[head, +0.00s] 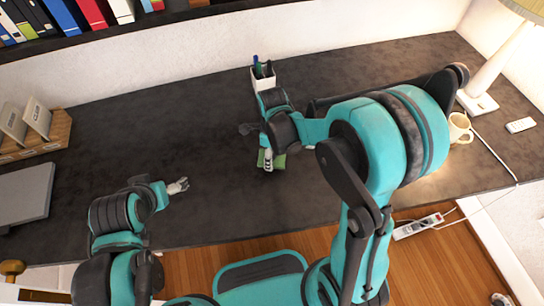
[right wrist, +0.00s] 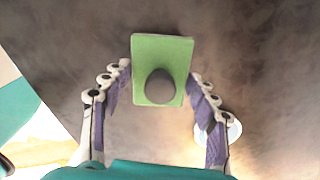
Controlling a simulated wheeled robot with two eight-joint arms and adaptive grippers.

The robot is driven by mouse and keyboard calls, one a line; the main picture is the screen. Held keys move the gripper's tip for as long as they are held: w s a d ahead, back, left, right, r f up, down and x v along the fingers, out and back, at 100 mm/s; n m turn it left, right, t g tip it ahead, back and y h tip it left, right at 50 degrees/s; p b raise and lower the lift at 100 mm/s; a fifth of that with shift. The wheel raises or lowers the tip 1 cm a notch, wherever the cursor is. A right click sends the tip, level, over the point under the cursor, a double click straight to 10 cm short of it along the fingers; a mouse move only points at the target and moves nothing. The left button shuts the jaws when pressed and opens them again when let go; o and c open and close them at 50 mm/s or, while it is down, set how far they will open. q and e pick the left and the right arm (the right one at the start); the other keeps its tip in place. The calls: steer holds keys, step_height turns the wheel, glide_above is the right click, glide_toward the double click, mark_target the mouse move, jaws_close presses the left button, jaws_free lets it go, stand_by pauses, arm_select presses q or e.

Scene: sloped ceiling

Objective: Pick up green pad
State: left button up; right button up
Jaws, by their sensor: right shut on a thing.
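The green pad (head: 278,163) is on or just above the dark desk near its front middle, partly hidden by my right gripper (head: 268,160). In the right wrist view the pad (right wrist: 162,53) is a light green rectangle with a dark grey oval on its face. My right gripper (right wrist: 161,75) has a finger along each side edge of the pad and is shut on it. I cannot tell whether the pad is clear of the desk. My left gripper (head: 180,186) is over the desk to the left, away from the pad; its finger opening is too small to tell.
A white pen cup (head: 263,79) stands behind my right gripper. A mug (head: 459,127), a lamp (head: 484,80) and a white device (head: 520,125) are at the right. A wooden organizer (head: 42,137) and a grey laptop (head: 25,192) are at the left. The desk's left middle is clear.

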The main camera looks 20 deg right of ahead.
steer(key=s+d+r+p, duration=0.4)
steer(key=d+r, duration=0.4)
steer(key=d, duration=0.2)
steer(key=shift+s, duration=0.85)
steer(key=shift+d, duration=0.1)
steer(key=shift+o, duration=1.4)
steer(key=shift+w+d, duration=0.1)
steer(key=shift+c, duration=0.2)
